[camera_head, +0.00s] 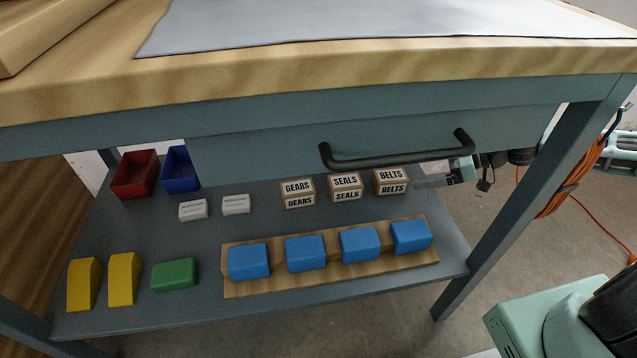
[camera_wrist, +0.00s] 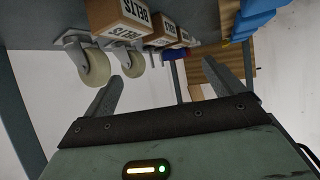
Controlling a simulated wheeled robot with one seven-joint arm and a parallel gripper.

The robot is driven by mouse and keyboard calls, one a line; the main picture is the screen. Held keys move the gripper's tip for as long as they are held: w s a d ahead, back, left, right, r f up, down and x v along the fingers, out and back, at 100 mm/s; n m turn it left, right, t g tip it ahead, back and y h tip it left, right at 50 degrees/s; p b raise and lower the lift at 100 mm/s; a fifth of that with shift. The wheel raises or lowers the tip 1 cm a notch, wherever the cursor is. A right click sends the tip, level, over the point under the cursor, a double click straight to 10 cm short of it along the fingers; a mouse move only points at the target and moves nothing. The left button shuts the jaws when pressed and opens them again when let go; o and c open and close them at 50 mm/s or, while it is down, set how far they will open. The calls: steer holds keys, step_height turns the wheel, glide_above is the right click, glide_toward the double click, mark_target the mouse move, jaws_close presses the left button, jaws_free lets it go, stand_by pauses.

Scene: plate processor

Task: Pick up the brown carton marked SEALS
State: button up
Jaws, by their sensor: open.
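The brown SEALS carton (camera_head: 346,187) stands on the lower shelf, between the GEARS carton (camera_head: 298,193) and the BELTS carton (camera_head: 391,181). My gripper (camera_head: 420,184) is beside the BELTS carton, on its right, with its fingers toward the row. The BELTS carton lies between my gripper and the SEALS carton. In the wrist view the BELTS carton (camera_wrist: 122,20) is nearest, tilted in the picture, and the SEALS carton (camera_wrist: 164,33) is partly hidden behind it. My gripper (camera_wrist: 163,72) is open, with nothing between its fingers.
The drawer handle (camera_head: 398,151) hangs above the cartons. Blue blocks (camera_head: 305,254) sit on a wooden board (camera_head: 330,278) in front. White boxes (camera_head: 236,204) lie left of the cartons. A table leg (camera_head: 540,190) stands at the right. Casters (camera_wrist: 94,68) show in the wrist view.

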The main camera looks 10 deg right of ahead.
steer(key=b, duration=0.6)
glide_toward(355, 181)
steer(key=x, duration=0.5)
steer(key=b+x, duration=0.3)
steer(key=x, duration=0.1)
steer(key=shift+a+f, duration=0.2)
steer(key=shift+f, duration=0.1)
steer(key=shift+w+a+b, duration=0.15)
steer(key=shift+a+b, duration=0.15)
steer(key=shift+a, duration=0.05)
steer(key=c, duration=1.5)
steer(key=shift+o, duration=0.2)
